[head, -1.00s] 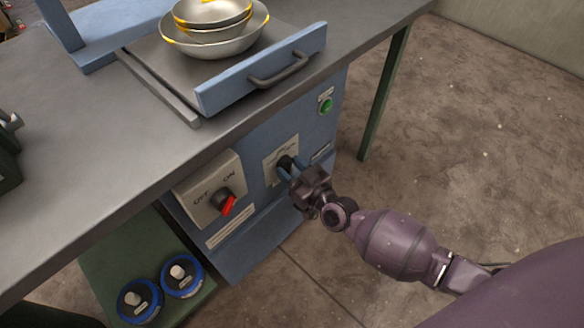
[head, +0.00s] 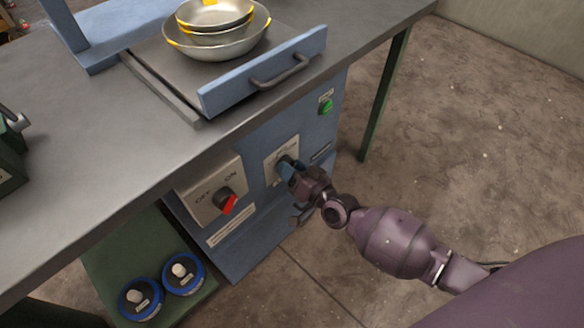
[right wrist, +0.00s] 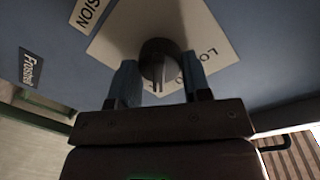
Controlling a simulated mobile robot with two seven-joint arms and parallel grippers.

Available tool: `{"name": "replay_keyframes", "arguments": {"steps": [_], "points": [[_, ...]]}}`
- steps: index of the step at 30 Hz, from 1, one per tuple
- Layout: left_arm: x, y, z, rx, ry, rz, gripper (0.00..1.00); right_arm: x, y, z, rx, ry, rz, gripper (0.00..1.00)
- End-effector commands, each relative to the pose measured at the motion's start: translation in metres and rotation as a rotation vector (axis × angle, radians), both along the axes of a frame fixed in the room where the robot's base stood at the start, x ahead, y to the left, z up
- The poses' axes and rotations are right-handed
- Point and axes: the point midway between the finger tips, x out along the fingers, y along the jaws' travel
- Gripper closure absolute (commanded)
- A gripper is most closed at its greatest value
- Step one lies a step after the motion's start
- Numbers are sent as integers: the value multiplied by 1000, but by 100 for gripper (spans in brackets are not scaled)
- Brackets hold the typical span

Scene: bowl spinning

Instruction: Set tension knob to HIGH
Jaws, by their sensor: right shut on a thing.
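The dark round tension knob (head: 284,162) sits on a pale plate (head: 272,173) on the blue front panel under the table. In the right wrist view the knob (right wrist: 158,62) shows larger, with "LO" lettering beside it and a label ending in "SION" above left. My right gripper (head: 289,171) is shut on the knob. In the right wrist view its blue fingers (right wrist: 158,78) stand on either side of the knob. The fingers partly hide the plate in the head view, so the knob's setting cannot be read. My left gripper is not in view.
Left of the knob is an OFF/ON switch box (head: 212,188) with a red-tipped switch. A green button (head: 326,106) is up to the right. A drawer-like tray with a handle (head: 280,72) and stacked bowls (head: 215,45) are above. Blue-rimmed cans (head: 183,273) stand below left.

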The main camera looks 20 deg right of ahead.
Motion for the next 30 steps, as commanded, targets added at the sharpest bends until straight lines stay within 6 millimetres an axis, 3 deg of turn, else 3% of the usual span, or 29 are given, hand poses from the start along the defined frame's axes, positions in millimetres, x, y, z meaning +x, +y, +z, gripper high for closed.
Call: {"name": "replay_keyframes", "arguments": {"steps": [13, 14, 18, 30], "points": [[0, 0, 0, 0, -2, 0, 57, -1, 0, -1, 11, 6, 0, 79], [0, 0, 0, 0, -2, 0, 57, -1, 0, -1, 11, 6, 0, 53], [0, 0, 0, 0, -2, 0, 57, 0, 0, -1, 11, 6, 0, 31], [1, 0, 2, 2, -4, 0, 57, -6, -2, 1, 9, 4, 0, 30]]}}
